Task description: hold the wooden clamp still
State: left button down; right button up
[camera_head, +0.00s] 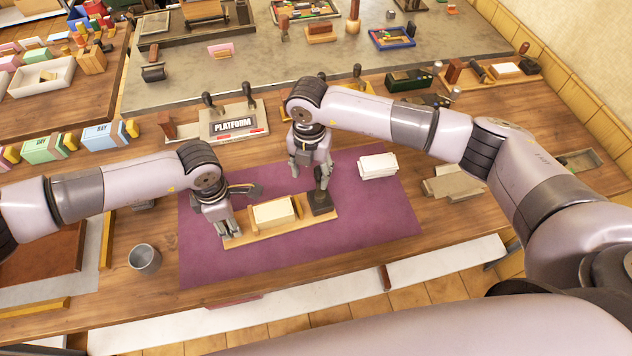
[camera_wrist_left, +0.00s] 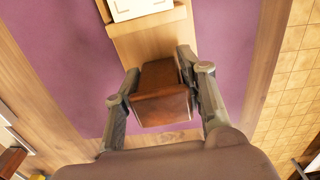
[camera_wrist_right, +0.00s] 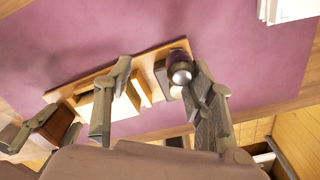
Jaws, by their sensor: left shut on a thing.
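The wooden clamp (camera_head: 262,233) lies on a purple mat (camera_head: 355,235). It is a pale board with a stack of cream cards (camera_head: 273,213) between its blocks and a dark cam block (camera_head: 320,203) at its right end. My left gripper (camera_head: 228,228) is shut on the brown wooden block (camera_wrist_left: 160,92) at the clamp's left end, one finger on each side. My right gripper (camera_head: 311,168) is open above the clamp's right end. In the right wrist view, a dark handle with a shiny round end (camera_wrist_right: 181,73) stands between its fingers, close to the right finger.
A stack of white cards (camera_head: 377,166) lies on the mat's right. A metal cup (camera_head: 144,259) stands left of the mat. A PLATFORM fixture (camera_head: 234,124) with dark handles stands behind it. The mat's front is clear.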

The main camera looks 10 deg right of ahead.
notch_tip(320, 180, up, 11)
jog(key=s+a+r+n+g+y, duration=0.1)
jog(key=s+a+r+g+y, duration=0.15)
jog(key=a+y, duration=0.3)
jog(key=s+a+r+g+y, duration=0.1)
jog(key=s+a+r+y, duration=0.15)
jog(key=a+y, duration=0.3)
jog(key=w+d+r+m+t+y, duration=0.25)
jog(key=w+r+y, duration=0.25)
jog(key=r+y, duration=0.3)
jog(key=w+d+r+m+t+y, duration=0.1)
jog(key=w+d+r+m+t, duration=0.2)
jog(key=d+t, duration=0.4)
jog(key=w+d+r+m+t, duration=0.1)
jog(key=w+d+m+t, duration=0.2)
jog(key=d+m+t, duration=0.3)
jog(key=d+f+m+t+h, duration=0.2)
jog(key=d+m+t+h, duration=0.3)
jog(key=d, duration=0.5)
jog(key=d+f+m+t+h, duration=0.3)
jog(key=d+m+t+h, duration=0.3)
jog(key=d, duration=0.5)
jog(key=w+m+h, duration=0.1)
jog(key=h, duration=0.1)
jog(key=shift+f+h, duration=0.2)
jog(key=shift+h, duration=0.2)
